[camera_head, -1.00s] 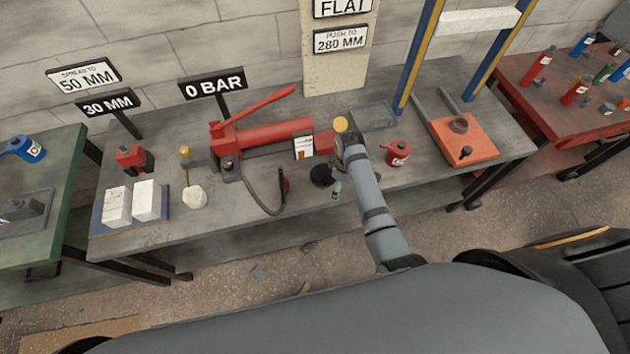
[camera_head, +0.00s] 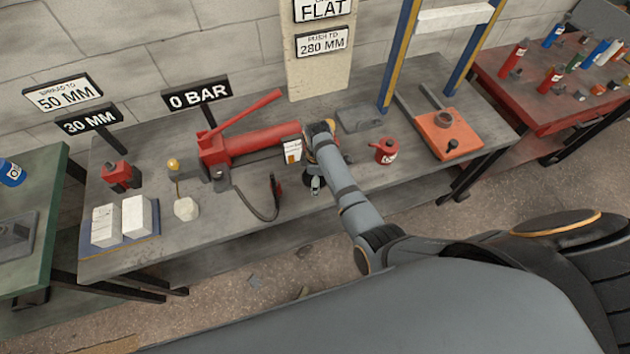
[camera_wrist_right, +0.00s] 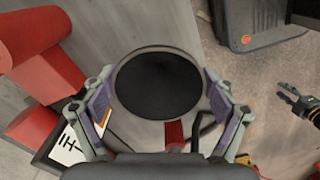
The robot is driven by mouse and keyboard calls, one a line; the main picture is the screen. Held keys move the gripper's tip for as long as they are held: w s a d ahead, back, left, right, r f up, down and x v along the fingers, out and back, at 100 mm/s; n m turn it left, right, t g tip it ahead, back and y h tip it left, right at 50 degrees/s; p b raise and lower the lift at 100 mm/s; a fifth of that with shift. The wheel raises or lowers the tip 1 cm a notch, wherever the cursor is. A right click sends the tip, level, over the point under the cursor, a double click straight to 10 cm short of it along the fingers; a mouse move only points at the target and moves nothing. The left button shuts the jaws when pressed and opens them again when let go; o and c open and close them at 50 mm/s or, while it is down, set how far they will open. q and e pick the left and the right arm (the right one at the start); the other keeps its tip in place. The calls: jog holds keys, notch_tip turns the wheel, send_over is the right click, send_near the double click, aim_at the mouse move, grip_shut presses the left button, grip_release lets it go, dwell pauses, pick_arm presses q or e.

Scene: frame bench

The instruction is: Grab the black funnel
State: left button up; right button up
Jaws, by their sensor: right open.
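The black funnel (camera_wrist_right: 158,84) shows in the right wrist view as a wide dark round mouth with a grey rim, above the grey bench. My right gripper (camera_wrist_right: 158,98) is open, with one finger on each side of the funnel's mouth. I cannot tell whether the fingers touch it. In the head view my right arm reaches over the bench's front part and hides most of the funnel and gripper. My left gripper (camera_wrist_right: 284,93) shows at the right edge of the right wrist view, away from the funnel, its fingers apart.
A red hydraulic pump (camera_head: 250,142) with a black hose lies just left of my right arm. A red can (camera_head: 385,151) and a grey tray (camera_head: 360,118) are to its right. A white tag (camera_wrist_right: 68,148) is near the left finger.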

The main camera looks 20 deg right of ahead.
notch_tip(320, 180, down, 3)
jog(key=shift+w+f, duration=0.1)
jog(key=shift+f, duration=0.1)
jog(key=c, duration=0.9)
